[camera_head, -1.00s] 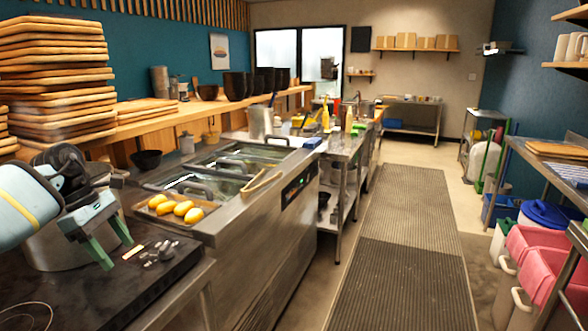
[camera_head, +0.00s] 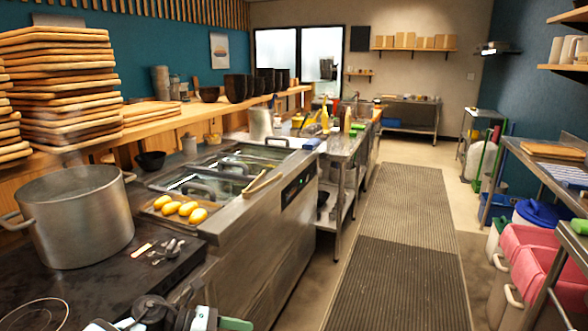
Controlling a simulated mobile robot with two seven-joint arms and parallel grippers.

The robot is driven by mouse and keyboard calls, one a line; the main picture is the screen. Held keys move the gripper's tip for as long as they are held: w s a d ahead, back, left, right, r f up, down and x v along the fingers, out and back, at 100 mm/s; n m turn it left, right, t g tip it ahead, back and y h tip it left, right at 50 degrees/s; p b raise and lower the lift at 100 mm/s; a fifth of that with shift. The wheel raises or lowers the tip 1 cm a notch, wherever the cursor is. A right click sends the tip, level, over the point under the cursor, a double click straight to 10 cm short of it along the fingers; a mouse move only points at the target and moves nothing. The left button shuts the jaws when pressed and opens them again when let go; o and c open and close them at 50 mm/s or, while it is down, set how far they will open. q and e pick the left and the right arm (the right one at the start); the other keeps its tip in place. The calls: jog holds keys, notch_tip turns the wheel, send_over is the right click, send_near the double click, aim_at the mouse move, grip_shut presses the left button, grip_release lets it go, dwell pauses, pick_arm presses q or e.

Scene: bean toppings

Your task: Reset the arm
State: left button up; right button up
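My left gripper (camera_head: 220,322) is low at the bottom edge, in front of the dark counter. Its dark body and a green finger show, and the rest is cut off, so its opening is unclear. No object shows in it. A small green piece (camera_head: 578,227) at the right edge looks like part of my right gripper. Most of that gripper is out of view. The large steel pot (camera_head: 78,225) stands upright on the dark counter, clear of my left arm.
Small utensils (camera_head: 168,250) lie on the dark counter (camera_head: 130,285). A tray of yellow items (camera_head: 180,208) and tongs (camera_head: 262,182) rest on the steel unit. Stacked wooden boards (camera_head: 68,88) stand at left. Pink bins (camera_head: 540,258) stand at right. The floor mat (camera_head: 405,220) is clear.

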pick_arm(q)
jog(key=s+d+f+n+t+h+p, duration=0.1)
jog(key=s+d+f+n+t+h, duration=0.15)
jog(key=s+d+n+t, duration=0.55)
jog(key=s+a+f+m+y+p, duration=0.1)
jog(key=s+a+f+m+y, duration=0.3)
jog(key=s+m, duration=0.6)
jog(key=s+a+f+m+y+p, duration=0.1)
jog(key=s+a+f+m+y, duration=0.4)
jog(key=s+m, duration=0.6)
jog(key=s+a+f+m+y+p, duration=0.2)
jog(key=s+a+f+m+y, duration=0.3)
jog(key=s+a+m, duration=0.3)
jog(key=s+m+y, duration=0.1)
jog(key=s+m, duration=0.2)
jog(key=m, duration=0.2)
jog(key=shift+s+m+g, duration=0.15)
jog(key=shift+m+g, duration=0.15)
jog(key=shift+g, duration=0.1)
pick_arm(e)
jog(key=w+r+t, duration=0.1)
jog(key=w+r, duration=0.3)
jog(key=r, duration=0.2)
jog(key=shift+d+r, duration=0.2)
jog(key=shift+d, duration=0.1)
